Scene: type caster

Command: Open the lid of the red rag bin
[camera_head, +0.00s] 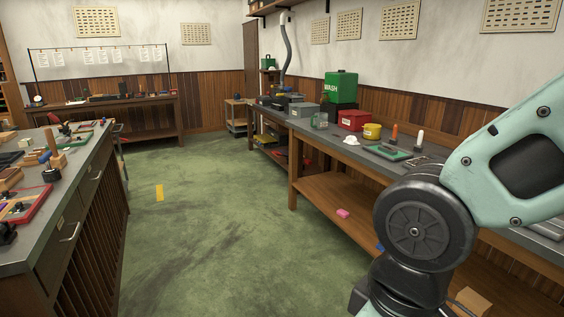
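A red box-shaped bin (354,121) with a small pale label stands on the right-hand bench, toward the wall. It looks like the red rag bin. Its top looks flat and closed, but it is too small to make out the lid's edge or a handle. My gripper is not in view. Only part of my arm shows at the right, in front of the near part of that bench and apart from the bin in the picture.
Beside the bin stand a yellow tub (372,131), a grey box (304,110) and a green WASH container (341,87). A green tray (389,152) lies nearer. A cluttered workbench (97,157) is at left. The green floor (205,215) between the benches is mostly clear.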

